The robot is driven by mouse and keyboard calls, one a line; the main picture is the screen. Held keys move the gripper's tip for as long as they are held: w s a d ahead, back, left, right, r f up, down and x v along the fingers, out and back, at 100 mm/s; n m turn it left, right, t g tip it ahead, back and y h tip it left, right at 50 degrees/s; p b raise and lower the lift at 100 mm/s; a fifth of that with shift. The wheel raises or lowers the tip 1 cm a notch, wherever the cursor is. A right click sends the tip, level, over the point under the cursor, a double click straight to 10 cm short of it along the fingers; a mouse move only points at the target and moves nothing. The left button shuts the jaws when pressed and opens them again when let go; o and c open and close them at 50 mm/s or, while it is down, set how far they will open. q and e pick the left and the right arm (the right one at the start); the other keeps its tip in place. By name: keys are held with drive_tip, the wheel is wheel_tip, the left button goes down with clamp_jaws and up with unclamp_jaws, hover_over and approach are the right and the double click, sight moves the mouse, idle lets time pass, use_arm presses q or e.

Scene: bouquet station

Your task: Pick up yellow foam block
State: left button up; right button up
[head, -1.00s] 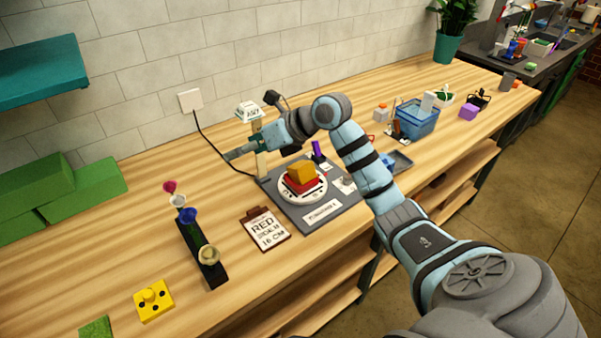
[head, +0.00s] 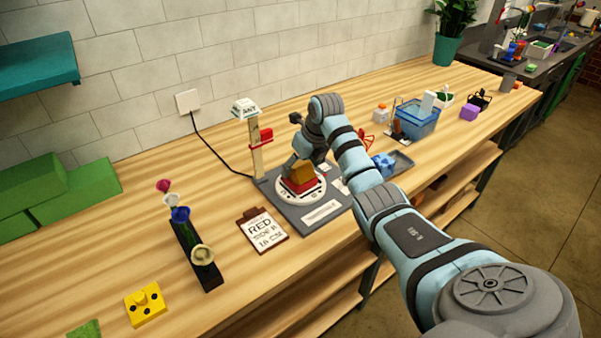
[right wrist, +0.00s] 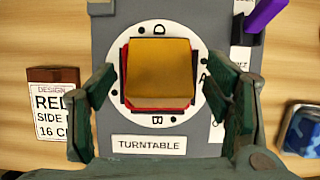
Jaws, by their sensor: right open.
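The yellow foam block (head: 302,174) sits on top of a red block (head: 297,186) on the round white turntable (head: 283,195). My right gripper (head: 305,158) is above the turntable, pointing down, open and empty. In the right wrist view, the yellow block (right wrist: 160,72) lies between the two spread green fingers of the right gripper (right wrist: 168,100), with a gap on each side. The red block's edge (right wrist: 158,103) shows beneath it. My left gripper is not in view.
A post (head: 256,150) with a red slider (head: 261,136) stands left of the turntable. A clipboard (head: 263,230) lies in front. A black flower stand (head: 190,245) and a yellow holed block (head: 145,304) are further left. A tray with a blue item (head: 383,163) is at right.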

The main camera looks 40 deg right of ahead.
drive_tip(key=shift+w+f, duration=0.15)
drive_tip(key=shift+f, duration=0.05)
drive_tip(key=shift+r, duration=0.15)
drive_tip(key=c, duration=1.5)
